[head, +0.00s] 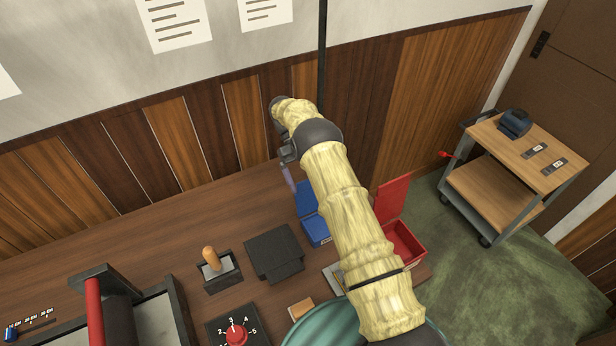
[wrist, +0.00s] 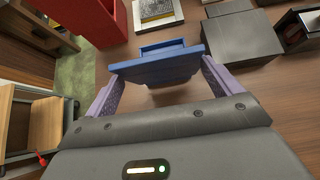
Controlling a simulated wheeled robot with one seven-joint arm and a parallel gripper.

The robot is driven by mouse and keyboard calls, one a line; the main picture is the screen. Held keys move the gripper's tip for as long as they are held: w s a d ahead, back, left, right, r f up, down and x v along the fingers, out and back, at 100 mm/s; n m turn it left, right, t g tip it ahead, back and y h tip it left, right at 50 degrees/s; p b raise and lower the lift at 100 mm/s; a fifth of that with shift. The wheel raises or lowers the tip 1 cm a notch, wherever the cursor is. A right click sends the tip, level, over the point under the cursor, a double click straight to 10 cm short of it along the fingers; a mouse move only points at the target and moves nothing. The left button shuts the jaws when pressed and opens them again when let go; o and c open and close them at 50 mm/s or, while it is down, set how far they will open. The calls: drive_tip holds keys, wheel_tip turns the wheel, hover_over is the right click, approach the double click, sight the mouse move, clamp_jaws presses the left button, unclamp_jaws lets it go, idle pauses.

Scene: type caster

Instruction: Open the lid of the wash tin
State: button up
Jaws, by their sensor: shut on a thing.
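A blue tin (head: 317,231) stands on the bench, with a small label too tiny to read. Its blue lid (head: 306,198) stands raised at the tin's back side, partly hidden by my arm. In the wrist view the blue lid (wrist: 160,66) spans between the two purple fingers of my gripper (wrist: 158,82), which is shut on its side edges. In the head view my gripper (head: 288,178) is at the lid's upper left, mostly hidden by my wrist. A red tin (head: 405,243) with its red lid (head: 392,198) standing up is to the right; I cannot read which tin is the wash tin.
A dark flat block (head: 274,254) and a holder with a wooden handle (head: 219,270) are left of the blue tin. A red dial (head: 236,333) is at the front. The panelled wall is behind. A wheeled cart (head: 520,165) stands right, off the bench.

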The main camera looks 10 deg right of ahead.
drive_tip(key=shift+s+f, duration=0.15)
drive_tip(key=shift+f, duration=0.25)
drive_tip(key=o, duration=1.1)
drive_tip(key=shift+r, duration=0.2)
wheel_tip(320, 180, up, 10)
drive_tip(key=p, duration=0.3)
drive_tip(key=shift+f+p, duration=0.15)
drive_tip(key=shift+p, duration=0.2)
drive_tip(key=shift+d, duration=0.1)
